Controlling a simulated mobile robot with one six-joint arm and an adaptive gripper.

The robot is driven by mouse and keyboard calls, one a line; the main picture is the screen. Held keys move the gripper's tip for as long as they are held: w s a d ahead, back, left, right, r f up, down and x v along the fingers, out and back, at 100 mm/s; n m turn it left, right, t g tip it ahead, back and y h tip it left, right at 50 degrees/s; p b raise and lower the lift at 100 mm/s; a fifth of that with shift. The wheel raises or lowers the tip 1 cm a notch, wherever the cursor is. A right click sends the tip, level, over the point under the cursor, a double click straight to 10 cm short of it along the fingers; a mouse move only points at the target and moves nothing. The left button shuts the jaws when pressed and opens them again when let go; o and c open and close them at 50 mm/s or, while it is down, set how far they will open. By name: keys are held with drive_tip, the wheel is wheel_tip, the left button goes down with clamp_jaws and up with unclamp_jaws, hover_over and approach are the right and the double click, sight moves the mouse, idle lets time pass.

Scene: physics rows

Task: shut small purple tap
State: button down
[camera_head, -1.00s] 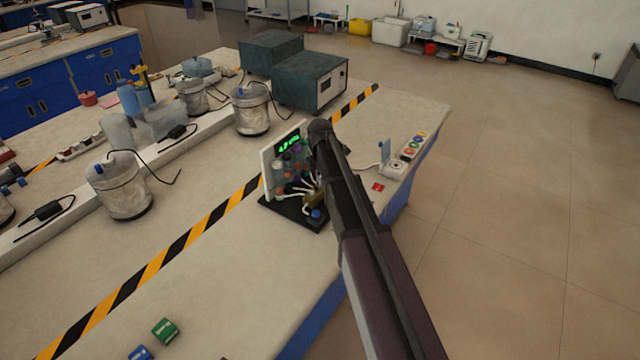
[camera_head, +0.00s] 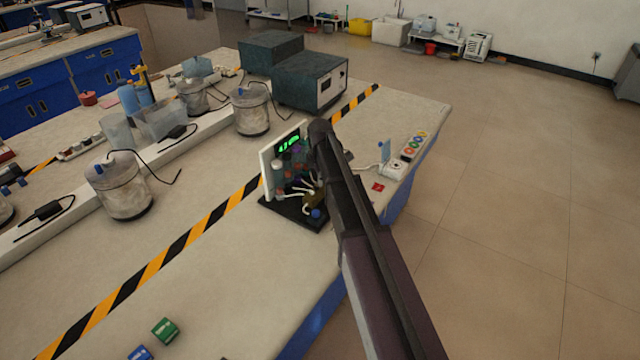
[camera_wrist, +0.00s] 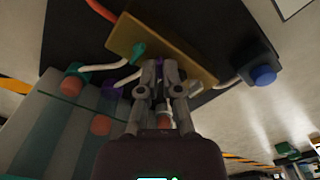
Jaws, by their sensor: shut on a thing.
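The flow panel (camera_head: 266,174) stands upright on a black base on the bench, with a green lit display (camera_head: 289,144). A brass block (camera_wrist: 178,55) with white tubes is in front of it, also seen in the head view (camera_head: 314,197). My gripper (camera_wrist: 160,68) is at the block, its fingers shut on the small purple tap, of which only a purple bit (camera_wrist: 183,73) shows beside the fingertips. The tap's handle angle is hidden. A teal tap (camera_wrist: 138,51) is just left of the fingertips. In the head view my arm hides the gripper.
A blue knob (camera_wrist: 263,75) is right of the block. Clear tubes with orange-red floats (camera_wrist: 72,86) stand close on the left. A white box with coloured buttons (camera_head: 397,167) is on the bench to the right. The front bench is mostly clear.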

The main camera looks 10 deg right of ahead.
drive_tip(key=m, duration=0.4)
idle(0.6)
drive_tip(key=m, duration=0.3)
drive_tip(key=shift+m, duration=0.4)
drive_tip(key=c, duration=1.1)
unclamp_jaws()
drive_tip(key=shift+c, duration=0.2)
drive_tip(key=shift+r, duration=0.15)
drive_tip(key=shift+r+p, duration=3.4)
drive_tip(key=shift+p, duration=0.15)
